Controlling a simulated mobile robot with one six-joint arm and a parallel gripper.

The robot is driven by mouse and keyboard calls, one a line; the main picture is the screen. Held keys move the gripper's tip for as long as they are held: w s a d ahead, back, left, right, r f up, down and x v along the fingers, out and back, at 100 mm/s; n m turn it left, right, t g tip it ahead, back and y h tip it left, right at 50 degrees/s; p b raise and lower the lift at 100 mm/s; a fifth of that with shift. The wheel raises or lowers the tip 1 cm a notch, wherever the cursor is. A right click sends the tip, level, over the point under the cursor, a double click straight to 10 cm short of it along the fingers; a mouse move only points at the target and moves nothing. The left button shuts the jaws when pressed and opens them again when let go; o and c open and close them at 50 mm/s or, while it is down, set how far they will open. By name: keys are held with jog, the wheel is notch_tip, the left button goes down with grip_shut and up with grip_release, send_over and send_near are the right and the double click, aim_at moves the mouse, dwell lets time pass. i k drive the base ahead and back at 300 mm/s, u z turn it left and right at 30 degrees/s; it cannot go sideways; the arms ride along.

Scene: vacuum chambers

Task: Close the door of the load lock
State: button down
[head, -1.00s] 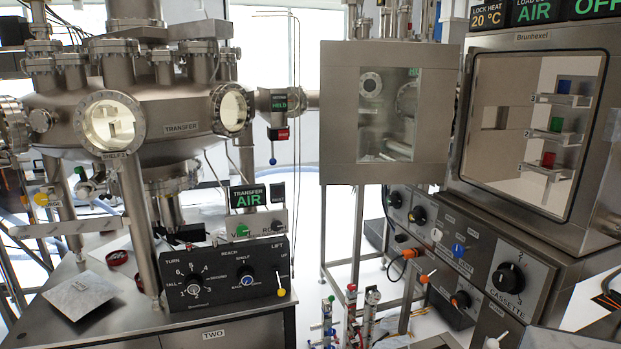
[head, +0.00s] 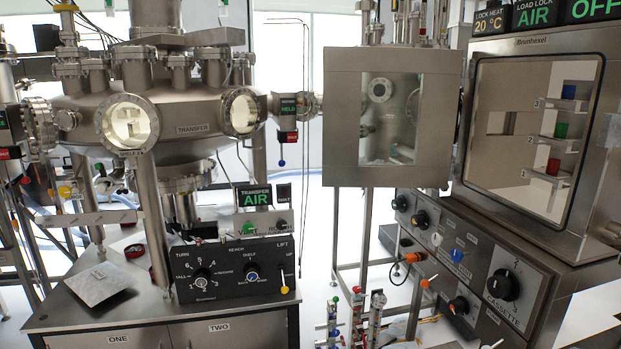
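The load lock (head: 597,38) is the steel box on the right, with a sign reading LOAD LOCK AIR above it. Its front opening is uncovered. Inside, a blue, a green and a red piece sit on separate numbered shelves. The door (head: 343,125) is a steel panel with a rectangular window. It stands open, swung out to the left of the opening, and faces me nearly flat. Its right edge is beside the left side of the load lock. My gripper is not in view.
The round transfer chamber (head: 187,108) stands at the left above a control panel (head: 225,270) on a steel cabinet. A panel with the cassette knob (head: 503,285) is below the load lock. Thin upright tubes (head: 376,315) stand below the door.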

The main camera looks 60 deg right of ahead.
aim_at(440, 69)
jog(key=z, duration=0.1)
jog(key=i, duration=0.95)
jog(key=u, duration=0.05)
